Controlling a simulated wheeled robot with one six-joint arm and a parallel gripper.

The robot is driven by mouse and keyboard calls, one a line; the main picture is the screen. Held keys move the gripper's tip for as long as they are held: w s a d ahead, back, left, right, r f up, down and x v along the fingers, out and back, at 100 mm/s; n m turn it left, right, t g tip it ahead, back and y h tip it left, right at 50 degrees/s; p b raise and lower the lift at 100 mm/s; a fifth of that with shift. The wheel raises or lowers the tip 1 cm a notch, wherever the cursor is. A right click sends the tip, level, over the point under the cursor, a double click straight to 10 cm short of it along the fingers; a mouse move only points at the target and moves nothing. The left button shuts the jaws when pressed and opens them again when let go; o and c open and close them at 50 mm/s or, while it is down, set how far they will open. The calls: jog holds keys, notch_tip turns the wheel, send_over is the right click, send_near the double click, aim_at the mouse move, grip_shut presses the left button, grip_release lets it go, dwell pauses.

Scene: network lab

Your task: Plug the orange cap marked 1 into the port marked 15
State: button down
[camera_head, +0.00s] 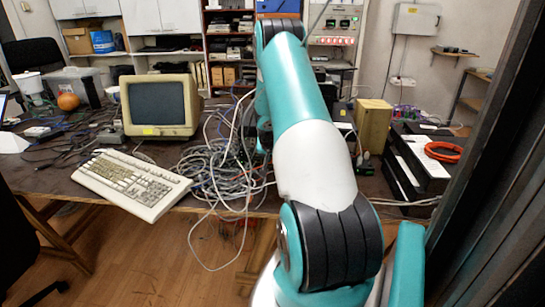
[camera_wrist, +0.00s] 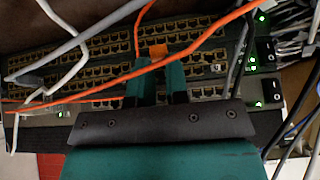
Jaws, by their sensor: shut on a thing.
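In the wrist view my gripper (camera_wrist: 158,70) has its two teal fingers closed on a small orange cap (camera_wrist: 158,51), which shows between the fingertips. The cap is in front of a rack panel (camera_wrist: 205,91) with several rows of ports. I cannot tell whether it touches the panel. The number on the cap and the port numbers are too small to read, so I cannot pick out port 15. In the head view my arm hides my gripper, and neither the cap nor the ports can be made out.
In the wrist view an orange cable (camera_wrist: 215,30) and grey cables (camera_wrist: 75,43) cross in front of the ports. Black switches (camera_wrist: 268,93) and green lights stand at the right. In the head view a cable tangle (camera_head: 215,170), monitor (camera_head: 159,104) and keyboard (camera_head: 131,184) are on the desk.

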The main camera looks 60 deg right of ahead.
jog(key=shift+w+d, duration=0.3)
jog(key=shift+d, duration=0.4)
dwell(1.2)
jog(key=c, duration=1)
grip_release()
jog(key=shift+c, duration=0.2)
jog(key=shift+r, duration=0.1)
jog(key=b+v, duration=0.1)
jog(key=v, duration=1.6)
jog(key=shift+a+b, duration=0.15)
jog(key=shift+b, duration=0.2)
